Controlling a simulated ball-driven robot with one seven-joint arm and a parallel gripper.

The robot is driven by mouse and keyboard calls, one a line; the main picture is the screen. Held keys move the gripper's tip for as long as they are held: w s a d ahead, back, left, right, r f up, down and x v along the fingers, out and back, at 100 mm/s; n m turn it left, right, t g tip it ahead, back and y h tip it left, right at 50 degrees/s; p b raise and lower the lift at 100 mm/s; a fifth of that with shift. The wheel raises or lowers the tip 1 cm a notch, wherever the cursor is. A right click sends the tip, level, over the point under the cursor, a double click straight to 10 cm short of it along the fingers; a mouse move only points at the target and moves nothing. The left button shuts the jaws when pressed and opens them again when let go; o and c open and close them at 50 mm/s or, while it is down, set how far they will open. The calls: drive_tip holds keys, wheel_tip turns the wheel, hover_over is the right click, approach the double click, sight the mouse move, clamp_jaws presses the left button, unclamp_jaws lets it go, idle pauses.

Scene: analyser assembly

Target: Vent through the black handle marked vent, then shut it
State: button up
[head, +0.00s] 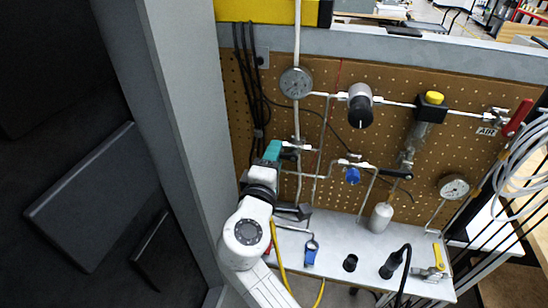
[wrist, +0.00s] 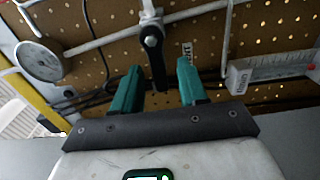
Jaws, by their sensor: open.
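A black lever handle (wrist: 154,62) hangs from a valve on the pale pipework in the wrist view. A small white label (wrist: 187,48) lies just right of it, with its letters partly hidden. My gripper (wrist: 159,72) is open, with one green finger on each side of the handle in the picture. Gaps show on both sides, and I cannot tell how deep the handle lies between the fingers. In the head view my gripper (head: 274,151) is at the left of the pegboard, and its fingers hide much of what is before them.
A round gauge (wrist: 40,60) and a clear scaled meter (wrist: 268,70) flank the handle in the wrist view. The pegboard (head: 400,80) also carries a blue knob (head: 352,175), another black handle (head: 396,173) and a red handle (head: 518,117). A grey shelf (head: 335,260) lies below.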

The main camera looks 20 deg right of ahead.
clamp_jaws()
drive_tip(key=shift+b, duration=0.4)
drive_tip(key=shift+s+d+r+m+b, duration=0.4)
drive_tip(key=shift+d+r+m+b, duration=0.2)
drive_tip(key=shift+m+b, duration=2.4)
drive_tip(key=shift+s+d+r+m+b, duration=0.45)
drive_tip(key=shift+r+m+b, duration=0.2)
drive_tip(key=shift+m+b, duration=2.3)
drive_tip(key=shift+s+d+r+m+b, duration=0.35)
drive_tip(key=shift+d+r+m+b, duration=0.25)
drive_tip(key=shift+m+b, duration=2.4)
unclamp_jaws()
drive_tip(key=shift+r, duration=0.1)
drive_tip(key=shift+s+a, duration=0.15)
